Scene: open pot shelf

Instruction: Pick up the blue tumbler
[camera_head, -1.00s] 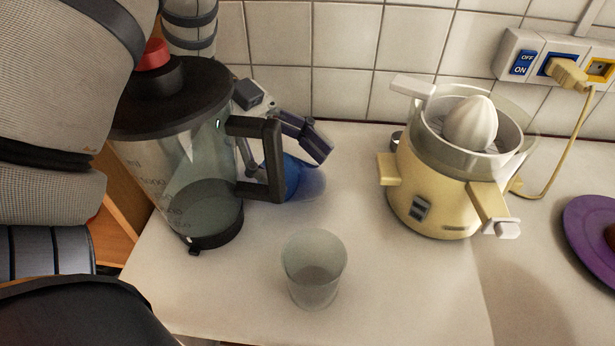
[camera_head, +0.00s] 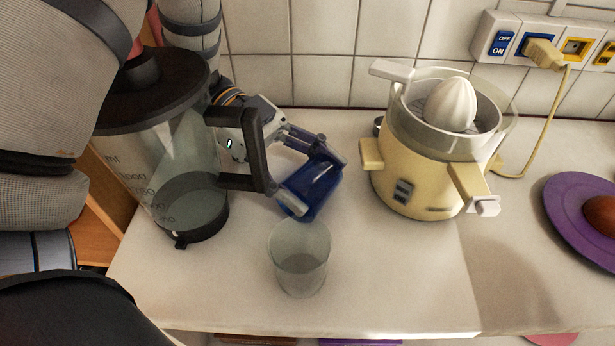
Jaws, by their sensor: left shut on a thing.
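The blue tumbler (camera_head: 314,187) is a dark blue, see-through cup behind the clear glass, to the right of the jug's handle. It looks tilted. My left gripper (camera_head: 308,178) reaches in from behind the jug and is shut on the tumbler, with fingers on its upper right and lower left sides. The jug's handle hides part of my left arm. Whether the tumbler is clear of the counter is hard to tell. My right gripper is not in view.
A large jug with a black lid (camera_head: 150,90) stands close on the left. A clear glass (camera_head: 299,262) stands just in front of the tumbler. A yellow citrus juicer (camera_head: 420,165) stands right, and a purple plate (camera_head: 565,225) lies far right.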

